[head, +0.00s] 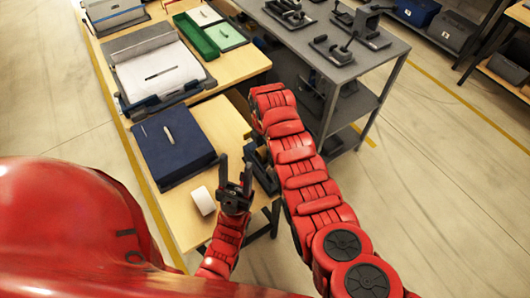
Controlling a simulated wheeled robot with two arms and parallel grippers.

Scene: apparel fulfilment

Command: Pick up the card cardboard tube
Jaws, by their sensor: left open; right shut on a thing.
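A short pale cylinder (202,200), which looks like the cardboard tube, lies on the near wooden table top. My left gripper (236,163) is open, its dark fingers apart and empty, just right of the cylinder and not touching it. My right arm reaches up from the lower right and bends over by the table's right edge. My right gripper (262,170) shows only partly, as dark parts beside the red links. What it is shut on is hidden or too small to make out.
A dark blue box (173,146) sits on the near table (222,118). Behind it are a grey tray (152,68) with white sheets and a green tray (196,36). Open floor lies at right.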

